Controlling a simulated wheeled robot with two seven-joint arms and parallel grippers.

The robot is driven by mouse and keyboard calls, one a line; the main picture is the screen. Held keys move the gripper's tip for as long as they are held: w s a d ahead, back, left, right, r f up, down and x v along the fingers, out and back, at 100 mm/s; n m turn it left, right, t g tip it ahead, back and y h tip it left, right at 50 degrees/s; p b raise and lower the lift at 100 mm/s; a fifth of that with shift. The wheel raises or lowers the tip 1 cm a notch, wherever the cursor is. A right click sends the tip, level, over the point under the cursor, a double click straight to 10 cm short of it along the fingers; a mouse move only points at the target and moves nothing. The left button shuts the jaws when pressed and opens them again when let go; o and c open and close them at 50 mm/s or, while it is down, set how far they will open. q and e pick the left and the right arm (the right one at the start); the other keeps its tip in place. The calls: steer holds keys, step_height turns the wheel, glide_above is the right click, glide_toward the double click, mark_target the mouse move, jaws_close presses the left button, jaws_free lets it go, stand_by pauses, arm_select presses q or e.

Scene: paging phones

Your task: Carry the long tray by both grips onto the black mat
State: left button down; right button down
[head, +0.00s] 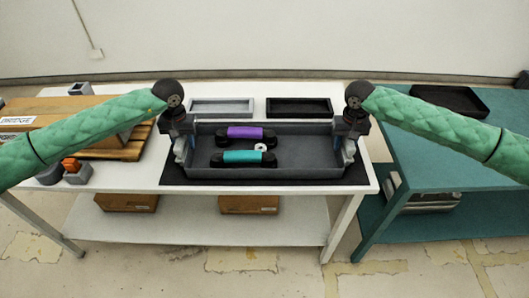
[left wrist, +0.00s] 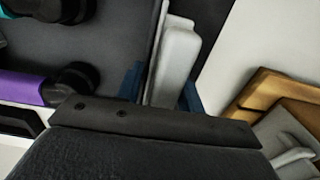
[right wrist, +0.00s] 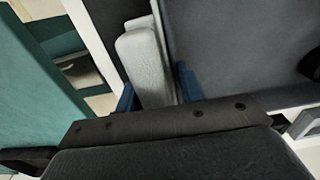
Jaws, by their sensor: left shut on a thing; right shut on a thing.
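The long grey tray (head: 310,150) is over the black mat (head: 330,185) on the white table; I cannot tell whether it touches the mat. A purple-handled phone handset (head: 245,132) and a teal-handled one (head: 243,157) lie in it, with a small white ring (head: 260,147) between them. My left gripper (head: 180,145) is shut on the tray's left grip, a pale bar (left wrist: 175,60) in the left wrist view. My right gripper (head: 349,143) is shut on the right grip, a pale bar (right wrist: 143,65) in the right wrist view.
Behind the tray stand a light grey shallow tray (head: 221,107) and a black one (head: 299,107). Cardboard boxes on a wooden pallet (head: 130,148) and an orange-and-grey object (head: 74,170) are at the left. A teal table (head: 430,150) with a black tray (head: 450,98) is at the right.

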arm_select(q)
steer(key=c, duration=0.9)
jaws_free()
arm_select(e)
steer(key=c, duration=0.9)
jaws_free()
arm_select(q)
steer(key=shift+r, duration=0.1)
step_height(320, 180, up, 12)
steer(key=shift+f, duration=0.25)
steer(key=shift+r, duration=0.1)
arm_select(e)
steer(key=shift+r, duration=0.45)
step_height(320, 180, up, 11)
